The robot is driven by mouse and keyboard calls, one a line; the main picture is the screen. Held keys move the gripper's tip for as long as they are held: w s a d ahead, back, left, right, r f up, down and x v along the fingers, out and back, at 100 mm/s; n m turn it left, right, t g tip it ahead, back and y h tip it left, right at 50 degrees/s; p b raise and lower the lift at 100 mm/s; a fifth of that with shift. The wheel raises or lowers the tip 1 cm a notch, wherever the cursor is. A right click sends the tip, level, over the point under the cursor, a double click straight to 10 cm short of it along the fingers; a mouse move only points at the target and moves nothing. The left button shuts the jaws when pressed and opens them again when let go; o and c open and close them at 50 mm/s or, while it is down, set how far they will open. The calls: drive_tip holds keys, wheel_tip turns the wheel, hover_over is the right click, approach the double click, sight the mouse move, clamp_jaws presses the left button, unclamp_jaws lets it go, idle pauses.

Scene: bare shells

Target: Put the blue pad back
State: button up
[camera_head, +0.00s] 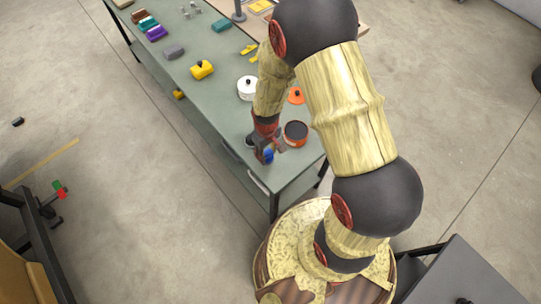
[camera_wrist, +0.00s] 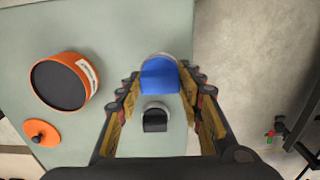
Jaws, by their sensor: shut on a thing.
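The blue pad (camera_wrist: 158,84) sits between the fingers of my gripper (camera_wrist: 166,92) in the wrist view, with a grey rounded edge at its far side. The fingers are closed in on it from both sides. In the head view my gripper (camera_head: 266,152) is at the near end of the green table, by its left edge, and a bit of the blue pad (camera_head: 268,156) shows there. I cannot tell whether the pad touches the table. A small grey and black rounded thing (camera_wrist: 155,118) lies nearer the wrist camera, between the fingers' lower parts.
On the green table (camera_head: 190,88) stand an orange pot (camera_head: 296,133), an orange lid (camera_head: 296,97) and a white pot (camera_head: 248,88). Farther along are a yellow block (camera_head: 202,70), a grey block (camera_head: 174,52) and several coloured blocks.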

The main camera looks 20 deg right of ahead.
drive_tip(key=shift+w+d+f, duration=0.15)
drive_tip(key=shift+d+f, duration=0.45)
drive_tip(key=shift+f, duration=0.15)
drive_tip(key=f, duration=0.3)
drive_tip(key=shift+w+d+f, duration=0.1)
drive_tip(key=shift+d+f, duration=0.1)
drive_tip(key=shift+f, duration=0.1)
drive_tip(key=o, duration=1.2)
drive_tip(key=shift+r, duration=0.1)
wheel_tip(320, 180, up, 11)
drive_tip(key=shift+r, duration=0.2)
wheel_tip(320, 180, up, 11)
drive_tip(key=t, duration=0.1)
hover_over(271, 156)
drive_tip(key=w, duration=0.2)
drive_tip(key=s+r+m+t, duration=0.1)
drive_tip(key=s+r, duration=0.2)
drive_tip(key=r, duration=0.5)
drive_tip(key=s+r+m+t, duration=0.1)
drive_tip(key=s+r+t, duration=0.15)
drive_tip(key=r, duration=0.55)
drive_tip(key=shift+m+t, duration=0.55)
drive_tip(key=shift+m, duration=0.15)
drive_tip(key=s+r, duration=0.2)
drive_tip(key=s, duration=0.1)
drive_tip(key=s+r, duration=0.6)
drive_tip(key=shift+s+d, duration=0.1)
drive_tip(key=shift+s, duration=0.05)
